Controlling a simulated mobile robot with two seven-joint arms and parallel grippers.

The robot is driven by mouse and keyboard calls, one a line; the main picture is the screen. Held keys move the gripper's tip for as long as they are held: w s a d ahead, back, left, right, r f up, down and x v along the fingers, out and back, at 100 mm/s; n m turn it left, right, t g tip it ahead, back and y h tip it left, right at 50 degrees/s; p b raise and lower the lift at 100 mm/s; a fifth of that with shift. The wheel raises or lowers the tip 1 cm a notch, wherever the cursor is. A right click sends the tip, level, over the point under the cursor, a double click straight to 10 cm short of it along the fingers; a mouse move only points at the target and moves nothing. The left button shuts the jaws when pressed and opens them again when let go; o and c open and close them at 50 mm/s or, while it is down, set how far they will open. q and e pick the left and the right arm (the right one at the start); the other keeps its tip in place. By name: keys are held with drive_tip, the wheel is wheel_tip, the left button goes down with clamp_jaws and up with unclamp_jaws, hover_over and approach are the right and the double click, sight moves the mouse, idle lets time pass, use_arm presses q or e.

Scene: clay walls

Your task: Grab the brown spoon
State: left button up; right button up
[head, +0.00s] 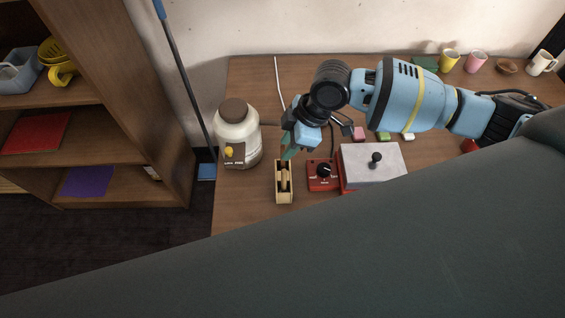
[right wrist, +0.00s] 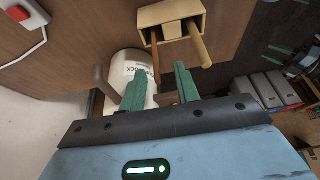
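A light wooden holder (head: 284,200) stands on the table below my right gripper in the head view. It also shows at the top of the right wrist view (right wrist: 170,13), with wooden handles sticking out of it. The darker brown handle, likely the brown spoon (right wrist: 156,62), is on the left; a lighter, thicker handle (right wrist: 197,42) is on the right. My right gripper (head: 290,150) is open, its green fingers (right wrist: 160,88) spread apart. The darker handle's end appears between the fingertips, with no visible contact. My left gripper is not in view.
A white jar (head: 238,140) with a brown lid stands left of the holder. A red device with a black knob (head: 323,174) and a grey-topped red box (head: 370,163) stand to its right. Cups (head: 475,62) stand at the back right. A shelf unit (head: 110,120) is at left.

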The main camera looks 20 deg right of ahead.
hover_over(280, 169)
wheel_tip(280, 169, down, 5)
drive_tip(key=shift+r, duration=0.2)
clamp_jaws()
